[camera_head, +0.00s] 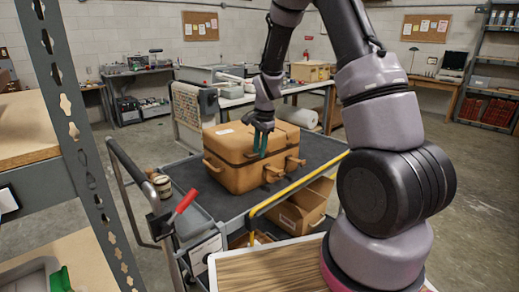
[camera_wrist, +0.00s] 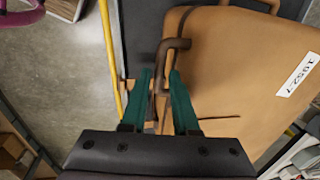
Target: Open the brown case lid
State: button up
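My gripper (camera_head: 260,152) points down at the near upper edge of the case. In the wrist view, the two teal fingers of my gripper (camera_wrist: 163,78) are apart, on either side of a thin brown handle (camera_wrist: 174,46). Whether they touch it I cannot tell. The case top (camera_wrist: 235,70) with a white number label (camera_wrist: 298,74) lies to the right.
The cart (camera_head: 310,150) has a yellow bar (camera_head: 300,183) along its near edge and an open cardboard box (camera_head: 303,207) on its lower level. A red-handled tool (camera_head: 183,204) is at the cart's left. A metal shelf upright (camera_head: 75,130) stands close on the left.

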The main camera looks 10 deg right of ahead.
grip_shut()
dwell(1.3)
